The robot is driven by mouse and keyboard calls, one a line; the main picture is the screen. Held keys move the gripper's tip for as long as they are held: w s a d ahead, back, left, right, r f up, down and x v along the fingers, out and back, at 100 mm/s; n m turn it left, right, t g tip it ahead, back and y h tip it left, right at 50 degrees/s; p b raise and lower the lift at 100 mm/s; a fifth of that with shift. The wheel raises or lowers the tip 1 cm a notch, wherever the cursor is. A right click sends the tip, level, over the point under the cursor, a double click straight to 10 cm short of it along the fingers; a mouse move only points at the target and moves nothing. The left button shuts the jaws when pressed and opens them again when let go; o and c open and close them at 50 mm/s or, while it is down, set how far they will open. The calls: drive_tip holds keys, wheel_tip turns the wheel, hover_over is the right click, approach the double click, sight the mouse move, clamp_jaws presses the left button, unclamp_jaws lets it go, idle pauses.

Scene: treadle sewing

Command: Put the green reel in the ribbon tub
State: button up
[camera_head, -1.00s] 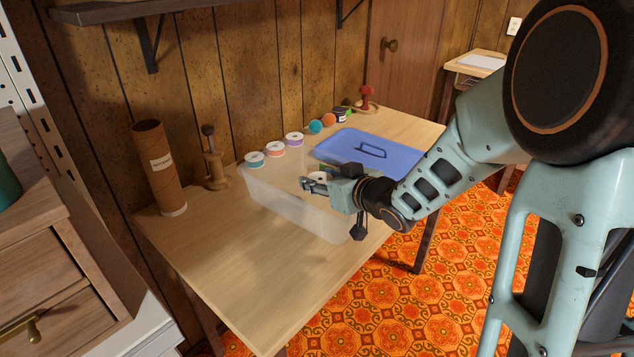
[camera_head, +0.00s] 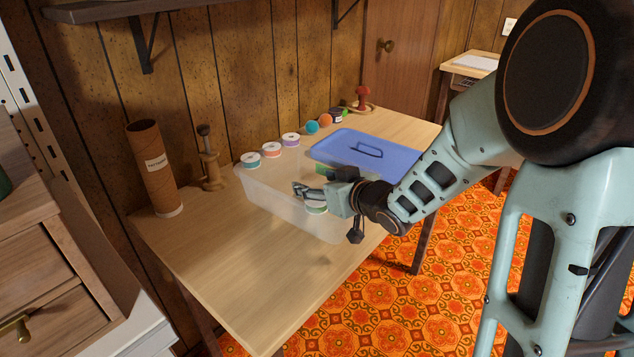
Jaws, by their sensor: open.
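The translucent ribbon tub (camera_head: 280,211) stands open on the wooden table. My gripper (camera_head: 300,190) is over the tub with its jaws open. A reel with a white top and a green side, the green reel (camera_head: 316,208), shows just below the gripper, apart from the fingertips, within the tub's outline. I cannot tell whether it rests on the tub's floor. Another small green patch (camera_head: 325,168) shows just behind the gripper, partly hidden; I cannot tell what it is.
Teal (camera_head: 250,160), coral (camera_head: 271,149) and purple (camera_head: 290,139) reels stand along the tub's far side. A blue lid (camera_head: 340,143) lies to the right. A cardboard tube (camera_head: 153,175) and a wooden stand (camera_head: 209,170) are at the left. The table's front left is clear.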

drive_tip(key=shift+r+p, duration=0.4)
drive_tip(key=shift+r, duration=0.15)
drive_tip(key=p+v, duration=0.4)
drive_tip(key=v, duration=0.8)
drive_tip(key=shift+d, duration=0.1)
